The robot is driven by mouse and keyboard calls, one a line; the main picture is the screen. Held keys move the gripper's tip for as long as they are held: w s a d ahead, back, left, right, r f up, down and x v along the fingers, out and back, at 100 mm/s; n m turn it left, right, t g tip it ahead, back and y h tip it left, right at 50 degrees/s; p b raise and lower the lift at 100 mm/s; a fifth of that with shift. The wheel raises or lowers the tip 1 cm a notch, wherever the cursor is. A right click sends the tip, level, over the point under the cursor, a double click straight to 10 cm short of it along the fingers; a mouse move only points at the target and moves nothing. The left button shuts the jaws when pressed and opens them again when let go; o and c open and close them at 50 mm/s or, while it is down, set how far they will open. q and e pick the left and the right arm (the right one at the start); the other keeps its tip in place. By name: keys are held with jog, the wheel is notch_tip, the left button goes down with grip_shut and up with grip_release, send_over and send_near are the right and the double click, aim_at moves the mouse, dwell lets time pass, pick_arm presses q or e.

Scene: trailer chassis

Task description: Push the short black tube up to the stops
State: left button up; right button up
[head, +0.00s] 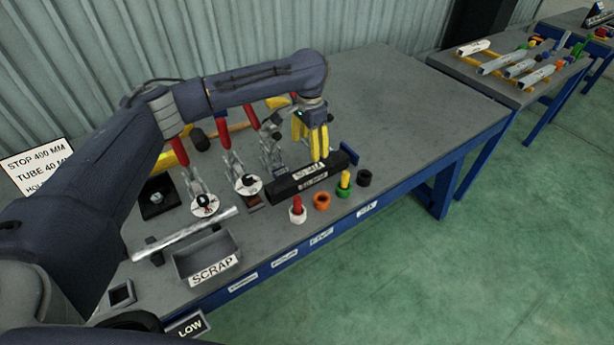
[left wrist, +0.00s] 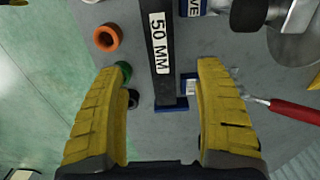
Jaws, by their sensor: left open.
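The short black tube (head: 285,188) is a dark bar with a white "50 MM" label, lying on the grey bench. It also shows in the left wrist view (left wrist: 162,75), running from the top edge down to a blue stop (left wrist: 172,104). Its end is close to that stop; I cannot tell whether they touch. The blue stop also shows in the head view (head: 349,153). My left gripper (head: 312,155) is open above the tube's right part, its yellow fingers on either side of the tube in the wrist view. My right gripper is not in view.
Coloured rings, including an orange ring (head: 322,201) and a black ring (head: 364,178), stand along the front edge. Red-handled clamps (head: 232,165) stand behind and left of the tube. A scrap tray (head: 183,276) and silver tube (head: 185,233) lie left. The bench's right part is clear.

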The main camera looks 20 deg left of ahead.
aim_at(314, 174)
pick_arm(q)
jog(key=f, duration=0.2)
jog(key=s+f+t+h, duration=0.1)
jog(key=f, duration=0.1)
jog(key=s+f+t+h, duration=0.1)
jog(key=f, duration=0.1)
jog(key=shift+a, duration=0.3)
jog(key=shift+a+f+t+h, duration=0.4)
jog(key=shift+a+f+t, duration=0.2)
jog(key=shift+a+t, duration=0.1)
jog(key=shift+x, duration=3.65)
jog(key=shift+d, duration=0.1)
jog(key=shift+c, duration=0.5)
grip_shut()
jog(key=shift+w+d, duration=0.65)
jog(key=shift+w, duration=0.05)
jog(key=shift+w, duration=0.1)
